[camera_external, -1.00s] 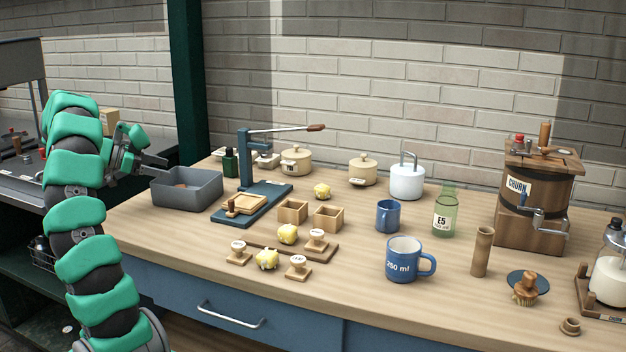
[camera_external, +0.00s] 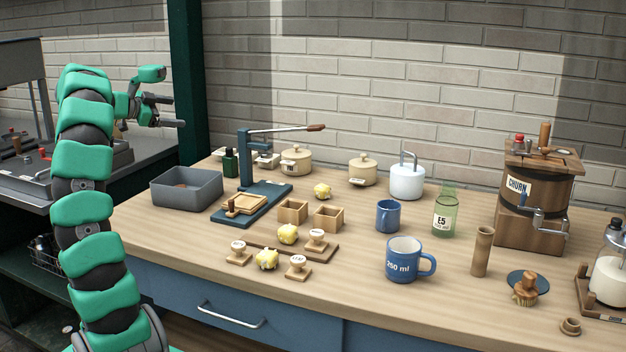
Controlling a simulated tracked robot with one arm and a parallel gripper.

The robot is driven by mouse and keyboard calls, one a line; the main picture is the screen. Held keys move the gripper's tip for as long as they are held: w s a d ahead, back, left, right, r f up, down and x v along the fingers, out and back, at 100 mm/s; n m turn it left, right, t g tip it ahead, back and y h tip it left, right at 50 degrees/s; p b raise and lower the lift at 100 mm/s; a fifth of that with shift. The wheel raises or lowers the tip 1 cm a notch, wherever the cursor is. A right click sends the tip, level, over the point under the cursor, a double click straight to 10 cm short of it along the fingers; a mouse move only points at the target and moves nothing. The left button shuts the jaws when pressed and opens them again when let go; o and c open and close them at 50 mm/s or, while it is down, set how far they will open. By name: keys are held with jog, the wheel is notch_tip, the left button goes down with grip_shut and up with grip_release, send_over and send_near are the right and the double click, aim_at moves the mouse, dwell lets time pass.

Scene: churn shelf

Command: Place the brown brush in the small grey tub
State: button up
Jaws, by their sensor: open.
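The small grey tub (camera_external: 186,198) stands at the left end of the wooden counter, open at the top. A small brown thing (camera_external: 181,185) shows inside it, mostly hidden by the front wall; I cannot tell its full shape. A brown wooden brush (camera_external: 525,290) with a knob handle and pale bristles rests at a dark blue disc at the right front. My gripper (camera_external: 172,111) is open and empty, above and slightly left of the tub, its fingers pointing right.
A blue-based lever press (camera_external: 250,203) stands just right of the tub. Butter lumps, stamps, wooden boxes and pots fill the middle. A blue 250 ml mug (camera_external: 402,262), a green bottle (camera_external: 446,215) and the churn (camera_external: 535,200) stand to the right. The counter's front strip is mostly clear.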

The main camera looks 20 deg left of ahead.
jog(key=w+d+r+t+y, duration=0.2)
jog(key=w+d+r+t, duration=0.1)
jog(key=r, duration=0.6)
jog(key=w+d+r+t+y, duration=0.2)
jog(key=w+d+r, duration=0.1)
jog(key=r, duration=0.7)
jog(key=s+d+r+n+t+y, duration=0.1)
jog(key=s+d+r+n+y, duration=0.15)
jog(key=r, duration=0.45)
jog(key=s+d+r+n+t+y, duration=0.15)
jog(key=d+r+n+y, duration=0.25)
jog(key=r, duration=0.4)
jog(key=s+d+f+n+g+h, duration=0.2)
jog(key=s+d+f, duration=0.1)
jog(key=s+d, duration=0.4)
jog(key=s+d+f+n+g+h, duration=0.2)
jog(key=s+d, duration=0.5)
jog(key=d, duration=0.5)
jog(key=shift+f+g, duration=0.45)
jog(key=shift+g, duration=0.4)
jog(key=shift+h, duration=0.25)
